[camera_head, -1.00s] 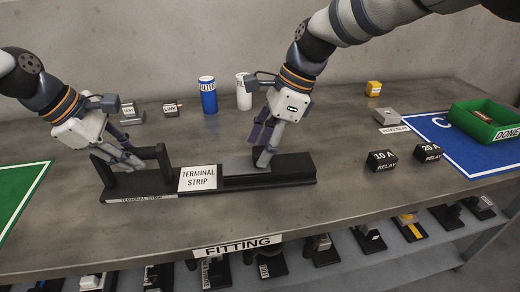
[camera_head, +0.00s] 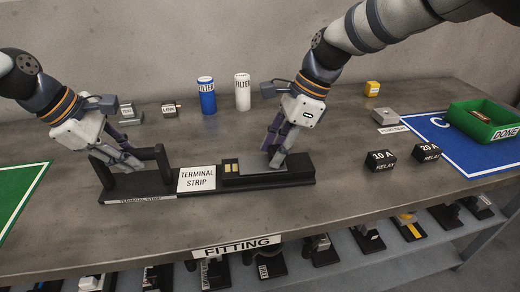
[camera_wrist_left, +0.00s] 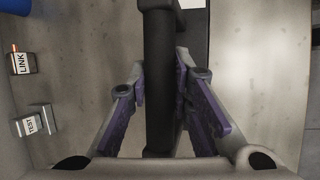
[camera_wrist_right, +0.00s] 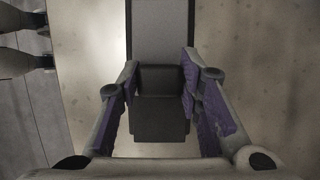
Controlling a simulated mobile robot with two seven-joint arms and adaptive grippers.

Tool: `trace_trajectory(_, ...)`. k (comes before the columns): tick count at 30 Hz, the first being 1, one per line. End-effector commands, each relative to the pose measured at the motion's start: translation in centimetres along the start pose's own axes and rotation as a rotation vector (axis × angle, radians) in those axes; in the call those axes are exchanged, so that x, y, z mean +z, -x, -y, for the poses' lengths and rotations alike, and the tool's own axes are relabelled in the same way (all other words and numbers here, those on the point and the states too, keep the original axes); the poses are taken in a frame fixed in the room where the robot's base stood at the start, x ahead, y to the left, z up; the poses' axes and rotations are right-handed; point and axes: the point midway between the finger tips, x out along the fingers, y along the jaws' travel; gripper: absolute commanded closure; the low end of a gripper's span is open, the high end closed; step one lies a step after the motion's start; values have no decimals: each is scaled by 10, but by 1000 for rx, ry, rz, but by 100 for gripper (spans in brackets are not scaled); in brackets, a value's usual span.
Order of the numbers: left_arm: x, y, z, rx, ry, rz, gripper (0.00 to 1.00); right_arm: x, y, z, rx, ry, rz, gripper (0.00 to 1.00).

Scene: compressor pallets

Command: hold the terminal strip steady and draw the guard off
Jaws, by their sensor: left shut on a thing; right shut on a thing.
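The black terminal strip (camera_head: 220,186) lies on the bench with a white label. My left gripper (camera_head: 128,160) is shut on the upright black handle at its left end; the handle bar (camera_wrist_left: 160,90) runs between the purple pads in the left wrist view. The grey guard (camera_head: 253,163) lies along the right part of the strip, its left end clear of several pale yellow contacts (camera_head: 231,168). My right gripper (camera_head: 277,158) is shut on the guard's dark grip block (camera_wrist_right: 160,80), seen between the pads in the right wrist view.
Blue (camera_head: 208,95) and white (camera_head: 243,92) filter cans stand behind the strip. A green mat (camera_head: 15,190) lies at the left.

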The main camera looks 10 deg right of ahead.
Motion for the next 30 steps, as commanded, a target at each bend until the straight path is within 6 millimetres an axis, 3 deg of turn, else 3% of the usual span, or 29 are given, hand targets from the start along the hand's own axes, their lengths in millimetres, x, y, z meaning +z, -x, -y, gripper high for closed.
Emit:
trace_trajectory(3, -6, -9, 8, -27, 6, -6, 100, -31, 8, 0, 6, -8, -3, 100)
trace_trajectory(7, -6, -9, 8, -27, 6, -7, 100, -52, 16, -1, 6, -7, -3, 100)
trace_trajectory(19, -6, -9, 8, -26, 7, -7, 100, -62, 19, -1, 8, -5, -7, 100)
trace_trajectory(20, -6, -9, 8, -25, 7, -7, 100, -62, 19, -1, 8, -5, -8, 61)
trace_trajectory(21, -7, -9, 8, -25, 7, -7, 100, -62, 19, -1, 7, -5, -8, 52)
trace_trajectory(22, -7, -9, 8, -25, 7, -7, 100, -62, 19, -1, 7, -5, -8, 47)
trace_trajectory(30, -6, -9, 8, -25, 6, -7, 100, -60, 20, -1, 6, -4, -4, 47)
